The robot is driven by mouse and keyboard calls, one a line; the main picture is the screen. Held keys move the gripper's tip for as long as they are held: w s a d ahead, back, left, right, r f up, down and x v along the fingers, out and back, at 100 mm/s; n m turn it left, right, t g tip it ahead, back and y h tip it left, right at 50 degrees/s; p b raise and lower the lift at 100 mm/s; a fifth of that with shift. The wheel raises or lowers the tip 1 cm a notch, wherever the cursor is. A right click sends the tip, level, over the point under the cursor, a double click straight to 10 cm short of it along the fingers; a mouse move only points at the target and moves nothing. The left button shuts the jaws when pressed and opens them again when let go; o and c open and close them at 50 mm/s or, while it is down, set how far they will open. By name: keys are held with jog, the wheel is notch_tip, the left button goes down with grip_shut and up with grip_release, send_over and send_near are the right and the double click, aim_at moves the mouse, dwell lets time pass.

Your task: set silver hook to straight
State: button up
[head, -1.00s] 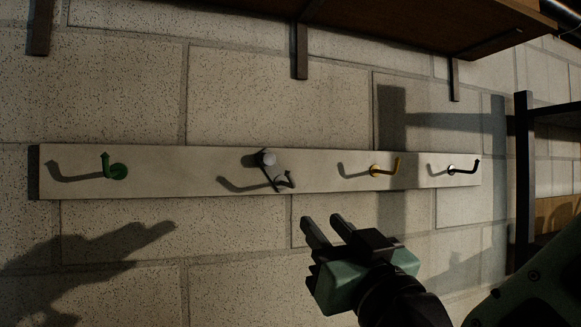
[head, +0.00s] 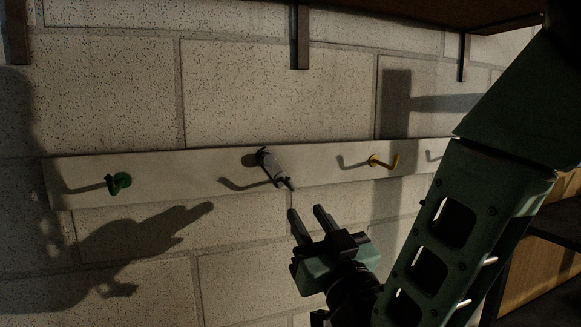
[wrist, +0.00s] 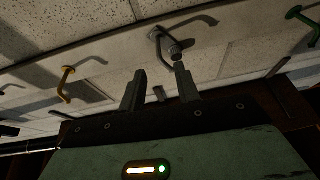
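The silver hook (head: 272,167) is mounted on the pale wall rail, between the green and yellow hooks. In the head view it slants down and to the right from its round base. It also shows in the wrist view (wrist: 165,44), tilted, with its end close above the right fingertip. My gripper (head: 306,210) is open and empty, just below and to the right of the silver hook. In the wrist view the two fingers (wrist: 160,70) stand apart with nothing between them. I cannot tell whether a finger touches the hook.
The pale rail (head: 165,175) also carries a green hook (head: 119,183) at left and a yellow hook (head: 383,161) at right. My arm hides the rail's right end. A shelf with brackets (head: 300,38) is above. A dark rack stands at right.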

aim_at(290, 187)
jog(key=p+x, duration=0.3)
jog(key=x, duration=0.4)
jog(key=shift+w+r, duration=0.2)
jog(key=shift+r, duration=0.1)
jog(key=shift+w+a+r+p, duration=0.1)
jog(key=shift+w+a+p, duration=0.15)
jog(key=shift+w+p, duration=0.25)
jog(key=shift+w, duration=0.1)
